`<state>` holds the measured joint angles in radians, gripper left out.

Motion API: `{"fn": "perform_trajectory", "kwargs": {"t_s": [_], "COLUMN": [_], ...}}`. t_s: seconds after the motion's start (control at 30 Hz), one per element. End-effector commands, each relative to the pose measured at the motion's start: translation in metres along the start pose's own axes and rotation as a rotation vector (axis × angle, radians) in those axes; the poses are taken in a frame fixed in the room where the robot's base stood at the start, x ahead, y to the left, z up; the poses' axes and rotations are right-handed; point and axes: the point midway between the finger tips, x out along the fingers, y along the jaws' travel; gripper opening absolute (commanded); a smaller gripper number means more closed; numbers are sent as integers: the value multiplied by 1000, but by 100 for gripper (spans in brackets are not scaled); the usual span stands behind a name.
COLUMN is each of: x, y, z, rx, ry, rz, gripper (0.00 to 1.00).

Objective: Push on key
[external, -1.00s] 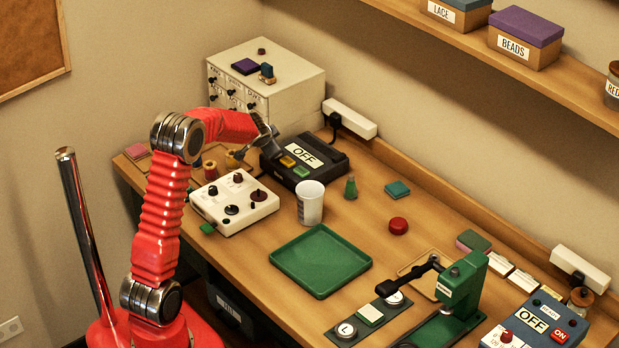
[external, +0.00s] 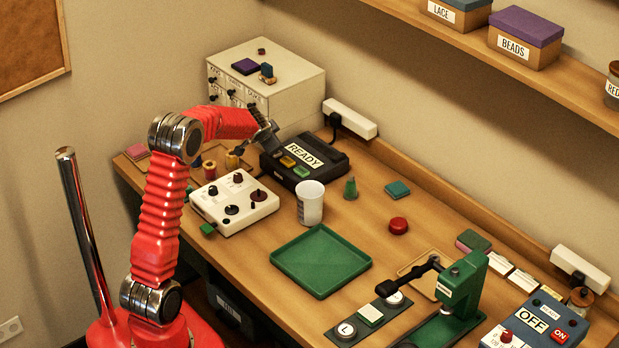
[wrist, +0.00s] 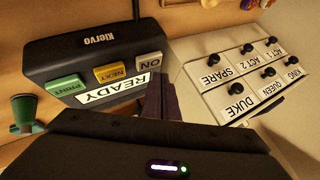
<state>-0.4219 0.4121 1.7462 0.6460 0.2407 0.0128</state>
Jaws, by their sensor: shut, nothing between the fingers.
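The black Klervo device (external: 327,158) stands at the back left of the table and reads READY. In the wrist view (wrist: 62,47) it shows three keys: a grey ON key (wrist: 149,64), a yellow NEXT key (wrist: 108,74) and a green PRINT key (wrist: 62,88). My gripper (external: 271,138) is shut and empty, at the device's left end. In the wrist view its dark fingers (wrist: 159,88) end close beside the ON key. I cannot tell if they touch it.
The drawer cabinet (external: 298,91) stands close behind my gripper. A white control box (external: 254,217), a cup (external: 310,207) and a green tray (external: 289,259) stand in front of the device. A blue box at the right (external: 552,304) reads OFF.

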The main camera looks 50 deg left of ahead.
Motion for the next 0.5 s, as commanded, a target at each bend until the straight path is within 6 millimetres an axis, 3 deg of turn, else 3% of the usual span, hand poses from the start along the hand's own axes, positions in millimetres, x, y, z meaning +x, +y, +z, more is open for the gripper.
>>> {"fn": "perform_trajectory", "kwargs": {"t_s": [0.5], "x": [-14], "y": [-11], "z": [-11], "rx": [-1], "ry": [2], "rz": [-2], "gripper": [0]}}
